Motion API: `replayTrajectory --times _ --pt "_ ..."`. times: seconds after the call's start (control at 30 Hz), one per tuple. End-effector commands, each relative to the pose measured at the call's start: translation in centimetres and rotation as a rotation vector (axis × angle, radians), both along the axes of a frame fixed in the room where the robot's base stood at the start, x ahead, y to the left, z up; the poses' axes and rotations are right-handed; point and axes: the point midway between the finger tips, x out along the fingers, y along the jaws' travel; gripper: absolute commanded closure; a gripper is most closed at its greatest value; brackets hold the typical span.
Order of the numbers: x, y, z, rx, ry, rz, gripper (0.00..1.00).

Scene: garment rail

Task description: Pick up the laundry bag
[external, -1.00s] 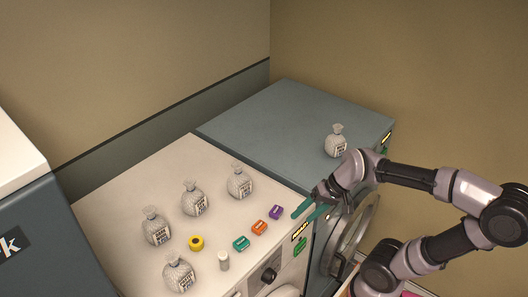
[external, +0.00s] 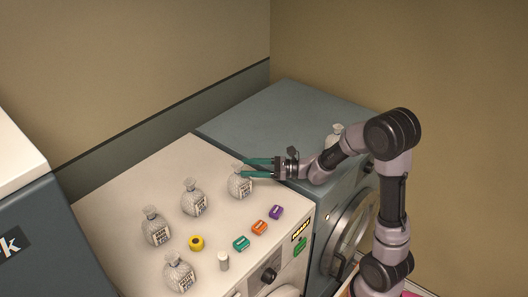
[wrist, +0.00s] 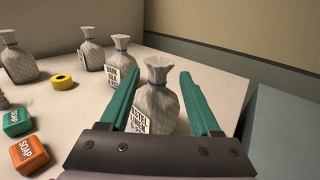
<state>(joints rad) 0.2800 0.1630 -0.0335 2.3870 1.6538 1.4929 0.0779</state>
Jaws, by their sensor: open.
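Several grey-white laundry bags with tied necks and printed labels stand on the white machine top. The nearest bag to my gripper (external: 240,183) stands upright at the right back of that top; it also shows in the wrist view (wrist: 159,100). My gripper (external: 244,168) is open, its green fingers reaching left at this bag's upper part. In the wrist view the bag stands between the two fingers (wrist: 158,82), with a gap on the right; I cannot tell whether the left finger touches it. Another bag (external: 334,135) stands on the blue-grey machine, partly hidden by my arm.
Other bags (external: 194,198), (external: 156,227) and (external: 180,272) stand to the left on the white machine top (external: 130,190). A yellow tape roll (external: 196,243), a small white cylinder (external: 223,261) and green (external: 241,243), orange (external: 259,228) and purple (external: 276,212) soap boxes lie towards the front.

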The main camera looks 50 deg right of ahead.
Motion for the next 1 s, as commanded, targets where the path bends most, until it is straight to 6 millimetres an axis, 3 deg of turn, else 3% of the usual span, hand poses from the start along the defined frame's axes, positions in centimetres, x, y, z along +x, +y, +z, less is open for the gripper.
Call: replayTrajectory --times 0.53,0.87,1.0 --pt "4.9 4.2 0.3 -0.001 0.0 0.004 0.36" --pt "5.5 4.5 0.3 -0.002 0.0 0.002 0.36" --pt "5.5 4.5 0.3 -0.002 0.0 0.002 0.9"
